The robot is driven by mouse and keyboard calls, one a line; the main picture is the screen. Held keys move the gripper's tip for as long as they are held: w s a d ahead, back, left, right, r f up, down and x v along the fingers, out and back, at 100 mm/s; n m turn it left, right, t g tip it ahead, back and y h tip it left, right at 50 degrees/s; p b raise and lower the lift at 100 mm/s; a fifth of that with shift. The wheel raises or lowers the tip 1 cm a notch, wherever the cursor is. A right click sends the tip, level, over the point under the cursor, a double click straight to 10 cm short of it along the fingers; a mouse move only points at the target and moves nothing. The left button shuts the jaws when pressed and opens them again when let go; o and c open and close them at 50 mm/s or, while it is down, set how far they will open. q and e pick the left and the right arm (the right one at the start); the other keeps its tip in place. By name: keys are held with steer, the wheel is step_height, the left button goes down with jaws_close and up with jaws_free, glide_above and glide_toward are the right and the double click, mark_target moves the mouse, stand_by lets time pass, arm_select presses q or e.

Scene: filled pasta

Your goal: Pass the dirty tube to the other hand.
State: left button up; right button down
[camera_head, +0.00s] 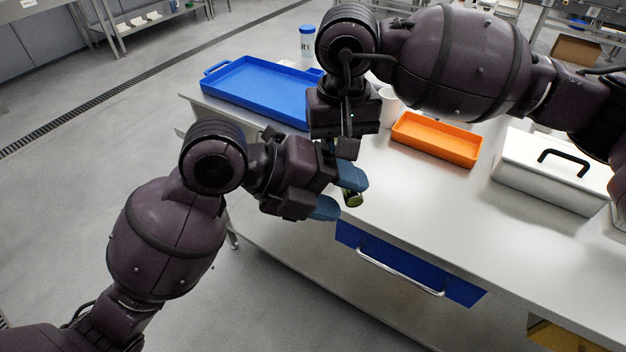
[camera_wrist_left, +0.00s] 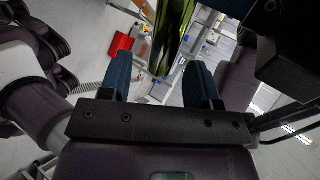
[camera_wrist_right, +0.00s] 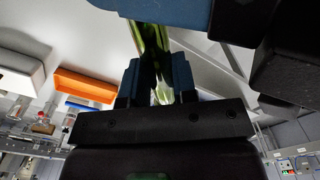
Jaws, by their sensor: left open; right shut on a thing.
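The dirty tube is a clear greenish tube with dark streaks. Its lower end (camera_head: 352,198) shows in the head view among the blue fingertips, and its length shows in the left wrist view (camera_wrist_left: 172,35) and right wrist view (camera_wrist_right: 151,48). My right gripper (camera_wrist_right: 157,82) is shut on the tube; in the head view its fingers are mostly hidden. My left gripper (camera_head: 342,194) is open, its blue fingers apart beside the tube. In the left wrist view the tube's end appears between the open fingers (camera_wrist_left: 158,82); I cannot tell whether they touch it.
A blue tray (camera_head: 262,88) and an orange tray (camera_head: 436,139) lie on the white table (camera_head: 420,210). A white box with a black handle (camera_head: 550,178) stands at the right. A blue-capped jar (camera_head: 307,42) stands behind. Both grippers are close together over the table's front edge.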

arm_select(q)
steer(key=shift+d+f, duration=0.3)
steer(key=shift+d, duration=0.25)
steer(key=shift+c, duration=0.4)
steer(key=c, duration=1)
jaws_close()
arm_select(e)
steer(key=c, duration=0.8)
jaws_free()
